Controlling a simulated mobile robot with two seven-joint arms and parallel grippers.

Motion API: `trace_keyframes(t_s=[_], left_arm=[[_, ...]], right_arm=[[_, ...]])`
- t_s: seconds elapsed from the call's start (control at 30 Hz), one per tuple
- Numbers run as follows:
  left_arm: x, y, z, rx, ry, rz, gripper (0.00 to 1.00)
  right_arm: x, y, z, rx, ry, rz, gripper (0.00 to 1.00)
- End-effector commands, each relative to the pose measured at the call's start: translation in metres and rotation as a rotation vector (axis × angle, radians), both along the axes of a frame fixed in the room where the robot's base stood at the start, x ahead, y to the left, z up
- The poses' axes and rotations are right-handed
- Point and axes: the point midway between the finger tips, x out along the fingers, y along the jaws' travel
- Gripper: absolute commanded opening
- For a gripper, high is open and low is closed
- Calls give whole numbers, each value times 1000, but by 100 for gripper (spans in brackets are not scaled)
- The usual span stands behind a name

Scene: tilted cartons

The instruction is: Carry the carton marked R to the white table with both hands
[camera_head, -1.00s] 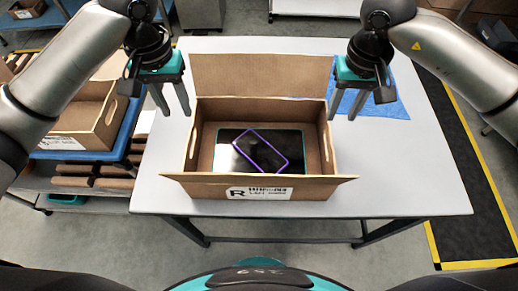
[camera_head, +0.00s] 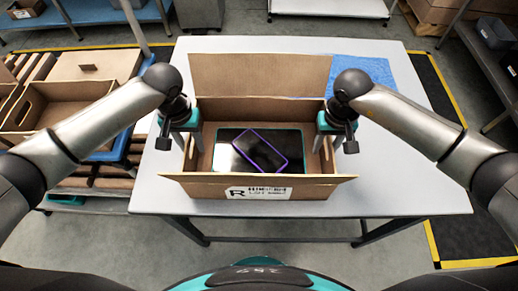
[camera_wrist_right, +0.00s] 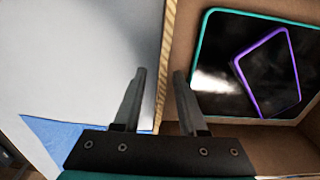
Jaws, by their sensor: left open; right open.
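The open brown carton marked R (camera_head: 215,192) sits level on the white table (camera_head: 410,180), its label facing me and its flaps spread front and back. Inside lie a dark tablet with a teal edge (camera_head: 228,154) and a purple-edged one (camera_head: 266,155), which also shows in the right wrist view (camera_wrist_right: 268,75). My left gripper (camera_head: 180,142) is open at the carton's left wall, its inner finger partly hidden. My right gripper (camera_head: 335,143) is open at the right wall. In the right wrist view its fingers (camera_wrist_right: 160,75) stand either side of the wall's top edge (camera_wrist_right: 168,45).
A blue sheet (camera_head: 365,72) lies on the table's back right. Another open carton (camera_head: 48,112) stands on a blue-edged rack at the left. Yellow-edged dark matting (camera_head: 450,170) runs along the floor at the right.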

Motion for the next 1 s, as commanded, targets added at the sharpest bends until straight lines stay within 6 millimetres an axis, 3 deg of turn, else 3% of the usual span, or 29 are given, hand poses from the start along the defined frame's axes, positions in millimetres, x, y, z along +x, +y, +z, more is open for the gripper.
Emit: trace_keyframes(t_s=[0.33, 0.7, 1.0], left_arm=[[0, 0, -3, 0, -1, -1, 40], [0, 0, -2, 0, -1, 0, 0], [0, 0, -2, 0, -1, 0, 0]], right_arm=[[0, 0, -3, 1, 0, 1, 40], [0, 0, -2, 0, 0, 0, 0], [0, 0, -2, 0, 0, 0, 0]])
